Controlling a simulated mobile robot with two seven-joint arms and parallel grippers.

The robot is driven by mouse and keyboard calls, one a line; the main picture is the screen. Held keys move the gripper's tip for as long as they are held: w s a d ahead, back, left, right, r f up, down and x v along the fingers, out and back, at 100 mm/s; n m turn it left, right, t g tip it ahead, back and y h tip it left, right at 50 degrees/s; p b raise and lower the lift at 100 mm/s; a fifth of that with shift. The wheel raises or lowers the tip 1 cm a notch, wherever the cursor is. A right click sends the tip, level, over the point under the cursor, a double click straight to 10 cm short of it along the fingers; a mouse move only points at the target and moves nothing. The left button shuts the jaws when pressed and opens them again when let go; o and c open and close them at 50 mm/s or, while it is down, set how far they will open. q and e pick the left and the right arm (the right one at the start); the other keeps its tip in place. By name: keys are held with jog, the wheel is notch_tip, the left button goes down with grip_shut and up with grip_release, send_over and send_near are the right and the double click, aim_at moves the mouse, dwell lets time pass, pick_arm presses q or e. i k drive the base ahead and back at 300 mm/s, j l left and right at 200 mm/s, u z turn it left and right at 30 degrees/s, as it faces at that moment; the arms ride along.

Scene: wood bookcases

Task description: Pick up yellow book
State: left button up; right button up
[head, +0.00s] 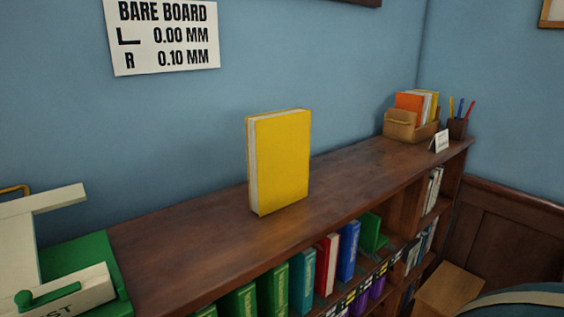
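The yellow book (281,160) stands upright on the brown wooden top of the bookcase (345,180), near its middle. Its yellow cover faces the right front, and a pale edge shows along its left side. Nothing touches the book apart from the top it stands on. Neither of my grippers shows in the head view.
A green and cream device (75,265) stands at the left end. A box of orange and yellow books (403,125), a pen cup (457,128) and a small white card (440,141) stand at the far right. Shelves below hold several coloured books. The top around the yellow book is clear.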

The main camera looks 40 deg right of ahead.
aim_at(277, 143)
jog(key=l+u, duration=0.2)
jog(key=u, duration=0.2)
jog(key=l+u, duration=0.2)
jog(key=u, duration=0.2)
jog(key=k+l+u, duration=0.1)
jog(key=l, duration=0.25)
jog(key=k+l+u, duration=0.15)
jog(key=l, duration=0.15)
jog(key=k+l+u, duration=0.1)
jog(key=l, duration=0.25)
jog(key=k, duration=0.05)
